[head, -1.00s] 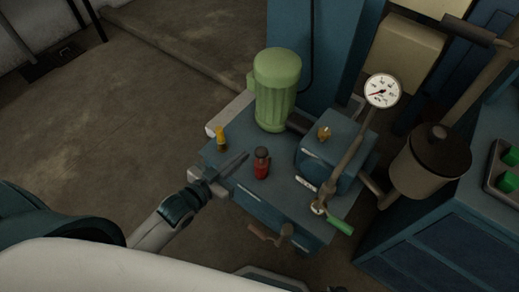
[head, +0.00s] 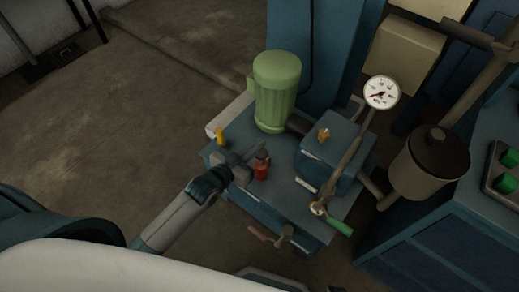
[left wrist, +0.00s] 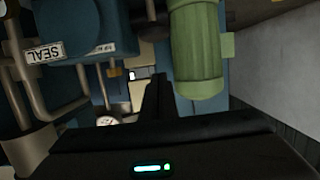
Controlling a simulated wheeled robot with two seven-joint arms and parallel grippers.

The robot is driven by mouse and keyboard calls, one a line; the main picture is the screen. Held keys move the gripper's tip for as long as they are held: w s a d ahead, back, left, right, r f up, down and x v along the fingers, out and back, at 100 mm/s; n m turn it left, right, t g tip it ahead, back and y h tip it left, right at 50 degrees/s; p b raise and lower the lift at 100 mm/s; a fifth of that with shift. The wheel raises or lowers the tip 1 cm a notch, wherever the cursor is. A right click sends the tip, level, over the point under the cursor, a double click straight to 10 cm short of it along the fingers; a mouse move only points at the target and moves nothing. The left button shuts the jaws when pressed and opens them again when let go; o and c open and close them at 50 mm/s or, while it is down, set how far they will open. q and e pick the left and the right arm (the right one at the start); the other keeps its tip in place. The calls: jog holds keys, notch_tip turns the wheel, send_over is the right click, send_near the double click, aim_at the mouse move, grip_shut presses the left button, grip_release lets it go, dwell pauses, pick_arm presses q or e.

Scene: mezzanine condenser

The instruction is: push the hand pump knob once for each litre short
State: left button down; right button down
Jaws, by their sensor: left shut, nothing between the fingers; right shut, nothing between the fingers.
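The small red hand pump (head: 261,171) with a dark knob (head: 262,156) stands upright on the blue machine top (head: 300,203) in the head view. My left gripper (head: 263,147) is shut and empty. Its fingertips are close to the knob, at its upper left in the picture; I cannot tell whether they touch. In the left wrist view the shut fingers (left wrist: 158,82) point forward, and I cannot make out the knob there. My right gripper is in neither view.
A green motor (head: 276,90) stands behind the pump, and a yellow fitting (head: 220,137) at its left. A blue box (head: 334,150), a dial gauge (head: 382,93) and a green-handled lever (head: 340,227) are at the right.

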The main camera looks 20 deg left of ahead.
aim_at(259, 159)
pick_arm(q)
jog(key=shift+x, duration=0.95)
notch_tip(259, 159, down, 3)
jog(key=shift+s+r, duration=0.1)
jog(key=shift+r, duration=0.15)
jog(key=shift+f, duration=0.65)
pick_arm(e)
jog(key=shift+w+a, duration=0.2)
jog(key=shift+a, duration=0.05)
jog(key=shift+d, duration=0.1)
